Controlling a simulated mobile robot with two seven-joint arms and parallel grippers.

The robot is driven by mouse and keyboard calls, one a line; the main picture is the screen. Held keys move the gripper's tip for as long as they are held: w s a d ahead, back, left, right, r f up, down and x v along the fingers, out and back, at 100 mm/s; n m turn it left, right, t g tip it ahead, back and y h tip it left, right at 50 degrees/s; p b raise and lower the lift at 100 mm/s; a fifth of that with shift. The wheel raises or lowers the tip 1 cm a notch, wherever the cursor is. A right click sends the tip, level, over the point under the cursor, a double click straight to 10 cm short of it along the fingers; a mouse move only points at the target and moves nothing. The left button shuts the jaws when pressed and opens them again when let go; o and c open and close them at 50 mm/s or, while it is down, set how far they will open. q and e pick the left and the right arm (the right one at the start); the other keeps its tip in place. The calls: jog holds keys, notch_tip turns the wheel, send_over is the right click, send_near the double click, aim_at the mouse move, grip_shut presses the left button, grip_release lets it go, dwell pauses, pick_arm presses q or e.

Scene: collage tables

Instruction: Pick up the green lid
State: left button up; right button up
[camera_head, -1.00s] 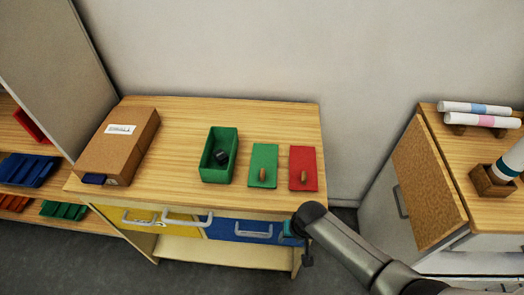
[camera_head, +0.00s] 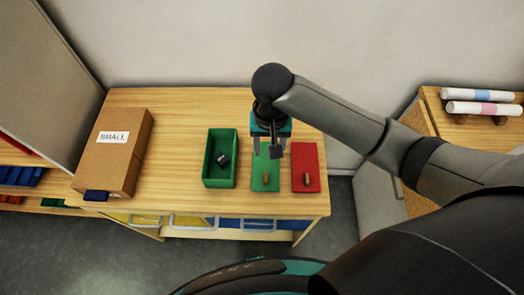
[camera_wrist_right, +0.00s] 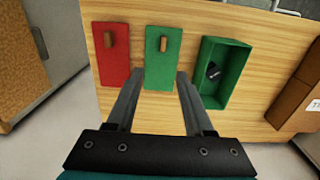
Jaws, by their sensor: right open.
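The green lid (camera_head: 266,172) lies flat on the wooden table, with a small wooden knob on it. It also shows in the right wrist view (camera_wrist_right: 162,68), just beyond the fingertips. My right gripper (camera_head: 269,153) is open and empty, pointing down over the back part of the lid in the head view. In the right wrist view the two fingers (camera_wrist_right: 160,75) stand apart on either side of the lid's near end. Whether they touch it cannot be told. My left gripper is not in view.
A red lid (camera_head: 305,167) with a knob lies right of the green lid. A green box (camera_head: 220,158) with a dark object inside stands to the left. A cardboard box (camera_head: 113,152) marked SMALL stands at the table's left end. The table's front middle is clear.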

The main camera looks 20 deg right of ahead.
send_over(266, 177)
notch_tip(266, 177, down, 5)
jog(key=f, duration=0.2)
jog(key=f+b, duration=0.1)
jog(key=f, duration=0.1)
jog(key=shift+d, duration=0.3)
jog(key=shift+f, duration=0.4)
jog(key=f, duration=0.3)
jog(key=f+b, duration=0.1)
jog(key=f, duration=0.1)
jog(key=shift+a, duration=0.35)
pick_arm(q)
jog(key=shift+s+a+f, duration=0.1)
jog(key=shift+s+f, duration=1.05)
pick_arm(e)
jog(key=shift+c, duration=0.4)
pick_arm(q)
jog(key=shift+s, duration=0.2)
pick_arm(e)
grip_shut()
